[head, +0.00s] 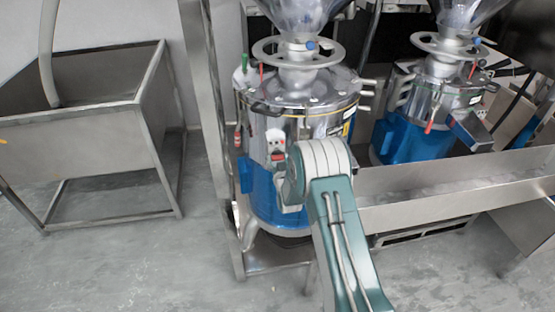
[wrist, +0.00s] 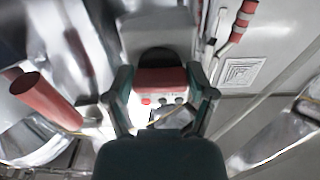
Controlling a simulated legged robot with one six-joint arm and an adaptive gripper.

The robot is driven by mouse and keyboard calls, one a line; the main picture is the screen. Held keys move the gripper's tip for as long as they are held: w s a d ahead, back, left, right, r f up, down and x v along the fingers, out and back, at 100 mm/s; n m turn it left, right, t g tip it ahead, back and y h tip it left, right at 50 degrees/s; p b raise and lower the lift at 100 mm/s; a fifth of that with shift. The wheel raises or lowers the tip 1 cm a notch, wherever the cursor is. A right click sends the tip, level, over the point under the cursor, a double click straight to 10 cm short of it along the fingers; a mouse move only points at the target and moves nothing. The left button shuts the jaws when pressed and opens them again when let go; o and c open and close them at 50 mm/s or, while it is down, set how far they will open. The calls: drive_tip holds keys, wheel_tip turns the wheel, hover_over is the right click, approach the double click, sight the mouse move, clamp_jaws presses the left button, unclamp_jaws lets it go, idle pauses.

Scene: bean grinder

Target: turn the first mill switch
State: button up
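The first mill (head: 300,105), steel above and blue below, stands in the middle of the head view. Its pale switch box (head: 276,143) with a red part is on the front, just left of my arm. In the wrist view the switch box (wrist: 155,35) is straight ahead, with a dark red part (wrist: 160,80) and a light panel (wrist: 146,113) with small red and dark knobs. My gripper (wrist: 160,88) is open, its fingers apart on either side of the red part. Contact cannot be told. My arm hides the fingers in the head view.
A second blue and steel mill (head: 420,120) stands to the right, behind a long steel trough (head: 450,185). A steel sink (head: 75,140) on legs is at the left. A red handle (wrist: 48,100) sticks out left in the wrist view. Grey floor (head: 110,265) is clear in front.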

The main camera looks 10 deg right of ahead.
drive_tip(key=shift+c, duration=1)
drive_tip(key=shift+n, duration=0.3)
drive_tip(key=n, duration=0.3)
drive_tip(key=shift+n, duration=0.3)
drive_tip(key=n, duration=0.4)
drive_tip(key=shift+r+n, duration=0.1)
drive_tip(key=shift+n, duration=0.2)
drive_tip(key=n, duration=0.4)
drive_tip(key=shift+a+n, duration=0.1)
drive_tip(key=shift+n, duration=2.5)
drive_tip(key=shift+f, duration=0.2)
